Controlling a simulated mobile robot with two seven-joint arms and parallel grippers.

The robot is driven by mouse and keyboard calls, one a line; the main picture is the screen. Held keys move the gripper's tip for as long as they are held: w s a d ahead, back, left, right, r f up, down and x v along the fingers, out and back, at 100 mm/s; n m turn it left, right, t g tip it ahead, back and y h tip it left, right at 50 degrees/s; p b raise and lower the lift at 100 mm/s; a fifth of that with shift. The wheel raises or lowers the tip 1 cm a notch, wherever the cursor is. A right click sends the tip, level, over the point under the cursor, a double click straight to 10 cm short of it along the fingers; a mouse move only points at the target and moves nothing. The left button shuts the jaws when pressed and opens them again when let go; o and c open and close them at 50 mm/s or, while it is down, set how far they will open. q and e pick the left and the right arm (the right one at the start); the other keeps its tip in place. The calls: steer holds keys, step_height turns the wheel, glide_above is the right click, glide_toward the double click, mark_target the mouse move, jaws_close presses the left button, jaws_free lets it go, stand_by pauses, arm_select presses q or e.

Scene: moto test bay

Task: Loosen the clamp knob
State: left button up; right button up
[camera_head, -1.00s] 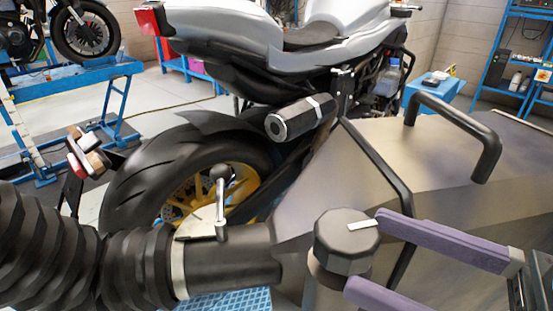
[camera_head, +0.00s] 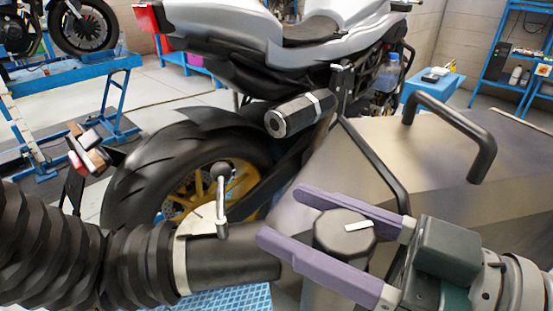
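The clamp knob (camera_head: 343,232) is black and faceted, with a white mark on its top. It stands upright at the lower middle of the head view, beside the end of the black hose nozzle. My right gripper (camera_head: 280,216) reaches in from the right, with one purple finger on the far side of the knob and the other on the near side. The near finger hides the knob's lower side. My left gripper is out of view.
A thick ribbed hose (camera_head: 50,250) fills the lower left, with a small ball-ended lever (camera_head: 221,190) on its nozzle. The motorcycle's rear wheel (camera_head: 180,175) and silencer (camera_head: 300,114) are just behind. A bent black handle (camera_head: 470,125) rises from the metal housing (camera_head: 445,165) at right.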

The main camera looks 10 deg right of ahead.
steer(key=c, duration=0.7)
steer(key=shift+s+a+n+g+y, duration=0.15)
steer(key=shift+n+g+y, duration=0.6)
steer(key=shift+g, duration=0.25)
steer(key=o, duration=1.1)
